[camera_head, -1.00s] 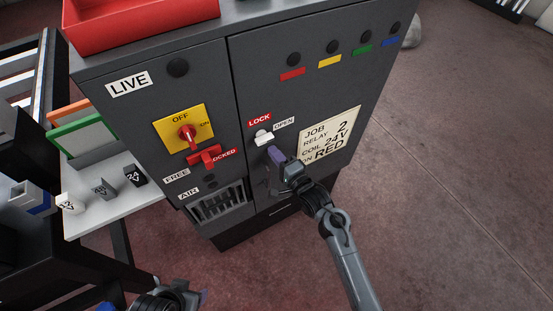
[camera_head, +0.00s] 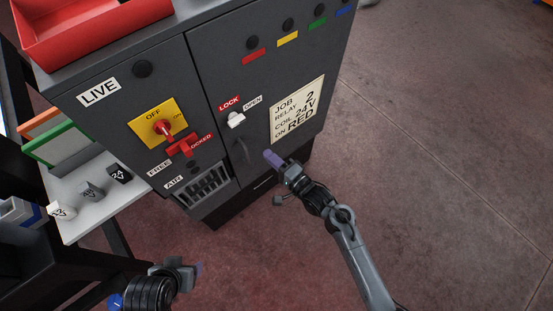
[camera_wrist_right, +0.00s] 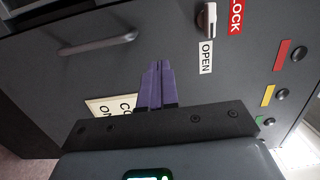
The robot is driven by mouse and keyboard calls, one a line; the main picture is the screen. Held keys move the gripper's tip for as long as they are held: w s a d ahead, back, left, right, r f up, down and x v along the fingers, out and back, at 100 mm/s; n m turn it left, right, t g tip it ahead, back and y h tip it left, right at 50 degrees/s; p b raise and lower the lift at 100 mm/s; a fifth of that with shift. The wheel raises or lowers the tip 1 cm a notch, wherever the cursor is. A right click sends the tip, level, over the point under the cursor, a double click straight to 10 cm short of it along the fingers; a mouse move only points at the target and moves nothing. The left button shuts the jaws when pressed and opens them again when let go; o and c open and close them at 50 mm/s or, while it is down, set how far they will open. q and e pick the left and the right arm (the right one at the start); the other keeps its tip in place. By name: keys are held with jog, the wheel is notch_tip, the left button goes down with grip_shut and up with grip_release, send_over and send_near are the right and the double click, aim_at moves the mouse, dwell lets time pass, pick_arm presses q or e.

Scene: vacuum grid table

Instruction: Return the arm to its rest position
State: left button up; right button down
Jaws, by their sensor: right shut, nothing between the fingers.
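My right gripper (camera_head: 272,160) is in front of the grey cabinet (camera_head: 215,125), below and right of the white latch and left of the job card's lower edge. Its purple fingers (camera_wrist_right: 155,85) are together and empty in the right wrist view. The cabinet door handle (camera_wrist_right: 97,45) shows apart from the fingers. My left gripper (camera_head: 198,270) is partly seen at the bottom left of the head view, away from the cabinet; its finger spacing is unclear.
A red switch (camera_head: 163,128) is on a yellow plate. A red tray (camera_head: 85,35) is on the cabinet top. A white shelf (camera_head: 95,205) holds several small relay blocks. The floor at right is clear.

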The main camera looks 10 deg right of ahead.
jog(key=s+d+f+g+h, duration=0.1)
jog(key=s+d+f, duration=0.1)
jog(key=s, duration=0.4)
jog(key=s+d+f+g+h, duration=0.1)
jog(key=s+d+f, duration=0.2)
jog(key=s, duration=0.3)
jog(key=s+d+r+n+g+h, duration=0.35)
jog(key=s+d+n+g, duration=0.2)
jog(key=s, duration=0.25)
jog(key=s+d+r+n+g+h, duration=0.2)
jog(key=s+d+n+g+h, duration=0.25)
jog(key=s+d+n, duration=0.3)
notch_tip(320, 180, up, 35)
jog(key=p, duration=3.5)
jog(key=shift+s+a+t+p, duration=0.2)
jog(key=shift+a+t+p, duration=0.2)
jog(key=shift+f, duration=0.1)
